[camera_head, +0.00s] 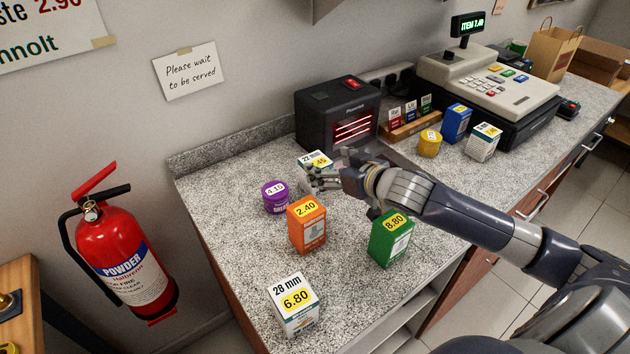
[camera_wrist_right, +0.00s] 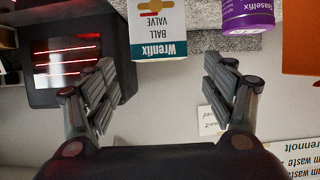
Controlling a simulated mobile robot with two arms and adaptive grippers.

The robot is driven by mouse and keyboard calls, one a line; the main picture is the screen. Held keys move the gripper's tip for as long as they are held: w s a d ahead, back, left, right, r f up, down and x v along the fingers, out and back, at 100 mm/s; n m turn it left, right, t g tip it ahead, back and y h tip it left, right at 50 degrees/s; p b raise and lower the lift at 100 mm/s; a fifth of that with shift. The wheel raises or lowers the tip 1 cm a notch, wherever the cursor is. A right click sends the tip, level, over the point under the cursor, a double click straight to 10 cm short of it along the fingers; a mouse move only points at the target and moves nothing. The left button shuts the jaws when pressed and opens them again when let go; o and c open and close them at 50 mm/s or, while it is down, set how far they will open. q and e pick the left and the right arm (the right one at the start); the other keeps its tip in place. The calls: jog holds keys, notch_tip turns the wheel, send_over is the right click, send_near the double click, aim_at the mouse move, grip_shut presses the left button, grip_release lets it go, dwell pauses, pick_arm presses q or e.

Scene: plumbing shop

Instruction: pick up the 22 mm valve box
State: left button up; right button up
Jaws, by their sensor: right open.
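The 22 mm valve box (camera_head: 317,158) is a small white box with a teal band and a yellow price label. It stands on the speckled counter, partly hidden behind my right gripper (camera_head: 323,180). In the right wrist view the white and teal ball valve box (camera_wrist_right: 157,28) shows at the top middle. It lies beyond and between the spread fingers of the right gripper (camera_wrist_right: 160,72), with a gap on both sides. The right gripper is open and empty. My left gripper is in neither view.
A purple tub (camera_head: 275,197) and an orange box (camera_head: 307,226) stand close to the gripper. A green box (camera_head: 391,238) stands under my right forearm; a 28 mm box (camera_head: 293,306) is nearer the front. A black scanner unit (camera_head: 337,112) stands behind, with a till (camera_head: 490,82) to the right.

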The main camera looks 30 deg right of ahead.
aim_at(315, 160)
jog(key=shift+w+f, duration=0.15)
jog(key=shift+w, duration=0.05)
jog(key=p+x, duration=0.1)
jog(key=x, duration=0.3)
jog(key=shift+w+a, duration=0.1)
jog(key=shift+w, duration=0.05)
jog(key=shift+w+f, duration=0.25)
jog(key=shift+w, duration=0.15)
jog(key=shift+w+a+f+p, duration=0.1)
jog(key=shift+w+p, duration=0.35)
jog(key=shift+w, duration=0.1)
jog(key=shift+p+x, duration=0.5)
jog(key=shift+x, duration=1.55)
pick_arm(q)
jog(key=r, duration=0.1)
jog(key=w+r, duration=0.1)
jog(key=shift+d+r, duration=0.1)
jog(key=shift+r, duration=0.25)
pick_arm(e)
jog(key=shift+s+f, duration=0.1)
jog(key=shift+c, duration=0.3)
jog(key=c, duration=1.3)
